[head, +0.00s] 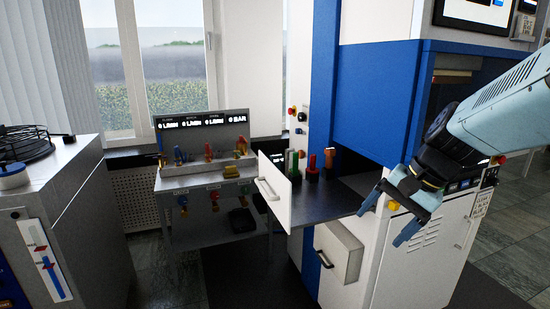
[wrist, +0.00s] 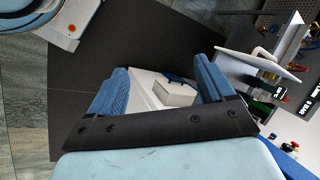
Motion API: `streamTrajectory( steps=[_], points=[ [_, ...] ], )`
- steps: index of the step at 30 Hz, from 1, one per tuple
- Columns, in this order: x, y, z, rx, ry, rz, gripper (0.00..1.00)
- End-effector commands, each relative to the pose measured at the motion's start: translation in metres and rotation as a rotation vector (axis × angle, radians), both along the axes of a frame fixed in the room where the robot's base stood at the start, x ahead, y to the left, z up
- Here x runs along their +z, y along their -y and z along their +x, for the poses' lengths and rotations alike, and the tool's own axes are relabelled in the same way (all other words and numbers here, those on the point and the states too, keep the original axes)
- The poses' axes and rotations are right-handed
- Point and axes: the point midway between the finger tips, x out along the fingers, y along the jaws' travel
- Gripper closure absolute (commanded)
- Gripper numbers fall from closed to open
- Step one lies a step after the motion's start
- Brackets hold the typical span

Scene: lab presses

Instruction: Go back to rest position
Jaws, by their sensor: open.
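My gripper (head: 388,222) is at the right in the head view, at the end of my light blue arm. Its two blue fingers are spread apart with nothing between them. It hangs in front of the white cabinet (head: 405,265), to the right of the pulled-out drawer (head: 335,198). In the wrist view my gripper (wrist: 160,85) also shows open, with a white box-like drawer front (wrist: 178,94) visible beyond the fingers.
The open drawer holds upright green and red-orange handled tools (head: 312,165). A lower drawer (head: 338,250) also sticks out. A bench with valves and displays (head: 205,185) stands by the window. A grey cabinet (head: 75,215) is at left. Dark floor lies between.

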Motion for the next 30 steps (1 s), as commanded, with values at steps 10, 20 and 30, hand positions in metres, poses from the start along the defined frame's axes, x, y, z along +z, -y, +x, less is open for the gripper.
streamTrajectory(
  steps=[10,20,30],
  points=[
    [0.033,0.007,-0.037,0.379,0.293,-0.434,0.18],
    [0.05,0.016,-0.046,0.513,0.414,-0.606,0.18],
    [0.05,0.016,-0.046,0.513,0.414,-0.606,0.18]
  ],
)
